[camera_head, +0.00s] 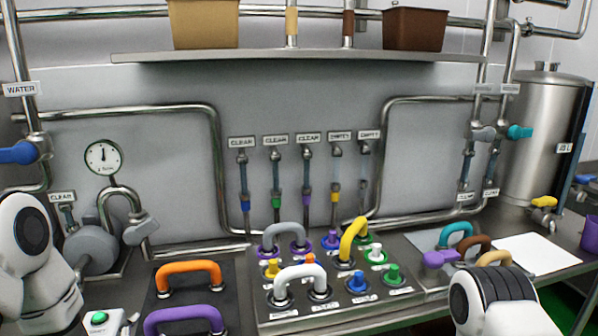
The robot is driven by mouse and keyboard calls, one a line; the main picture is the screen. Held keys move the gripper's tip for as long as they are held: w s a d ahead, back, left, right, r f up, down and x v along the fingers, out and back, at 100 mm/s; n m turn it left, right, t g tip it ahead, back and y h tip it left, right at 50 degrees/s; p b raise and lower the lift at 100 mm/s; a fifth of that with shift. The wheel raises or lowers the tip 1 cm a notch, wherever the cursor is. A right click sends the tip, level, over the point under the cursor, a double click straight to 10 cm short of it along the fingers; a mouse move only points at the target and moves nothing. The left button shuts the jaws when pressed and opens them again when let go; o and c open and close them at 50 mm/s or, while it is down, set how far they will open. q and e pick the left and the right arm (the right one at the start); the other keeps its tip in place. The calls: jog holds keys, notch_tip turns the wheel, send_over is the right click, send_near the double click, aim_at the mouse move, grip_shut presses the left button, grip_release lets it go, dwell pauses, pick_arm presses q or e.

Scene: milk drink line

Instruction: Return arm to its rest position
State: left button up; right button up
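Part of my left arm (27,245), white with dark round joint caps, shows at the lower left edge. Part of my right arm (493,302), white with a black ribbed section, shows at the lower right. Neither gripper's fingers show in this view, so I cannot see what either one holds. Both arms are in the foreground, at opposite sides of the steel bench.
A panel (385,299) with coloured ports carries grey, white and yellow hose handles. Orange (188,267) and purple (185,313) handles lie on a dark mat to its left. Teal, brown and beige handles are near my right arm. A steel tank (545,135) stands at the right.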

pick_arm(q)
jog(key=s+d+f+n+g+h, duration=0.1)
jog(key=s+d+f+n+g, duration=0.2)
jog(key=s+f, duration=0.6)
jog(key=s+d+f+n+g+h, duration=0.1)
jog(key=s+d+f+g, duration=0.2)
jog(key=s+f+g, duration=0.35)
jog(key=s+d+f+n+g, duration=0.1)
jog(key=s+f+n+g, duration=0.1)
jog(key=s, duration=0.7)
jog(key=s+d+f+n+g, duration=0.1)
jog(key=s+f+n+g, duration=0.1)
jog(key=s, duration=0.7)
notch_tip(320, 180, down, 3)
jog(key=shift+r+g+h, duration=0.15)
jog(key=shift+g+h, duration=0.25)
jog(key=shift+g, duration=0.05)
